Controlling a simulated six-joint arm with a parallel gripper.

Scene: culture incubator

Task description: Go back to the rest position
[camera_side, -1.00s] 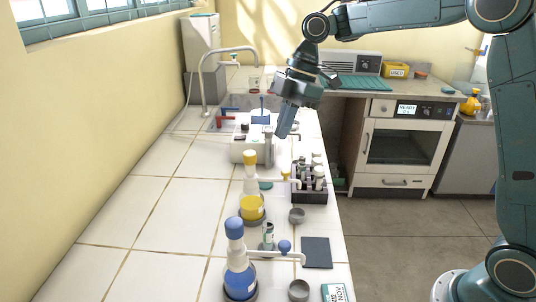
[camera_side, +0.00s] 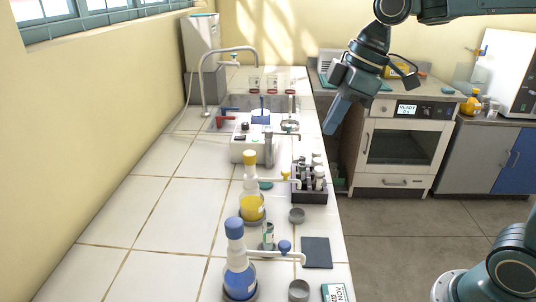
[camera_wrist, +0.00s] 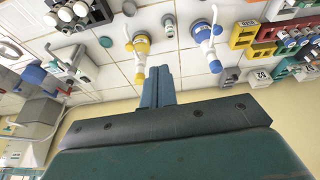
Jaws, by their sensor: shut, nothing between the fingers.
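My gripper (camera_side: 335,117) is shut with nothing between its fingers. In the side view it hangs tilted in the air off the right edge of the white tiled bench (camera_side: 155,190), in front of the incubator with the READY display (camera_side: 405,145). In the wrist view its closed blue fingers (camera_wrist: 158,85) point toward the bench, apart from everything on it.
On the bench stand a yellow-capped flask (camera_side: 251,205), a blue-capped flask (camera_side: 239,275), a dark vial rack (camera_side: 310,195), a white device (camera_side: 250,148) and a tall curved tap (camera_side: 203,75). The wrist view shows colored bins (camera_wrist: 262,40).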

